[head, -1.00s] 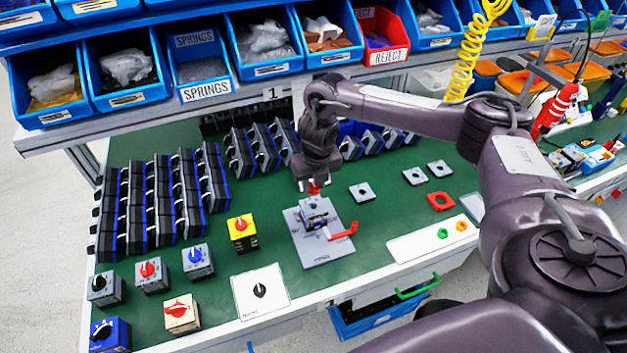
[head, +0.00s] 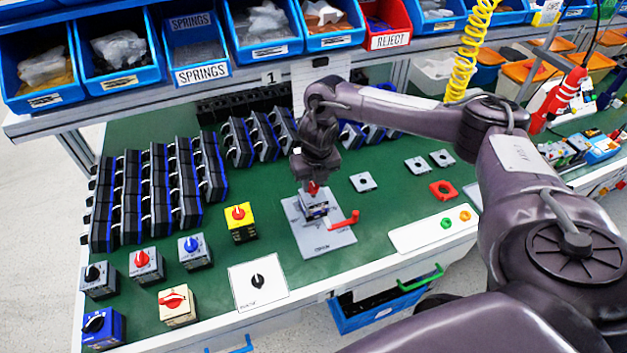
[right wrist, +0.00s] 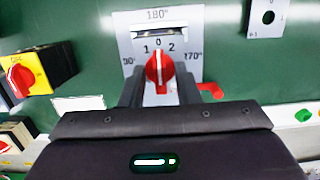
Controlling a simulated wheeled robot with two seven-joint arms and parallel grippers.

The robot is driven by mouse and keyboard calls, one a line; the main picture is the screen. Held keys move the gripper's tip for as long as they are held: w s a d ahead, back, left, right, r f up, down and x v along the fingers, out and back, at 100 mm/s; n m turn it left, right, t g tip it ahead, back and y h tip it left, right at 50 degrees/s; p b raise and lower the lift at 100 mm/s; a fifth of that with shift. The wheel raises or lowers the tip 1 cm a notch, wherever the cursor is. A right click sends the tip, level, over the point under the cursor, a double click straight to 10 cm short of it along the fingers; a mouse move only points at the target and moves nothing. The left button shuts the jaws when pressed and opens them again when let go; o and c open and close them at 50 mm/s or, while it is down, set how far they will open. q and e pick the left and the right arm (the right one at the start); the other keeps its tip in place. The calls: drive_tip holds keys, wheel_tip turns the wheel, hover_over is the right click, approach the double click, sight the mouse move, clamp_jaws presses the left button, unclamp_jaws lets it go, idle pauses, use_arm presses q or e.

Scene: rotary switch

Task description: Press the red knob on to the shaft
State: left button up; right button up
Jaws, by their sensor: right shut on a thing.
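The red knob (head: 313,188) is between the fingers of my right gripper (head: 312,184), directly above the switch body (head: 314,209) on the grey fixture plate (head: 326,242). In the right wrist view the knob (right wrist: 159,68) sits between the two dark fingers of the gripper (right wrist: 160,80). Its white pointer line is near the 0 mark, between 1 and 2 on the dial face. The shaft is hidden under the knob, and I cannot tell whether the knob is seated on it. A red lever (head: 343,219) is at the plate's right side. My left gripper is not in view.
Several finished switches, including a yellow one (head: 240,222), stand left of the plate. A white card with a black knob (head: 258,282) lies in front. Rows of black switch bodies (head: 150,200) fill the left.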

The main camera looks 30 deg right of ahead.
drive_tip(key=shift+f, duration=0.25)
drive_tip(key=shift+f+b, duration=0.8)
drive_tip(key=shift+f, duration=0.1)
drive_tip(key=o, duration=1)
drive_tip(key=shift+r, duration=0.15)
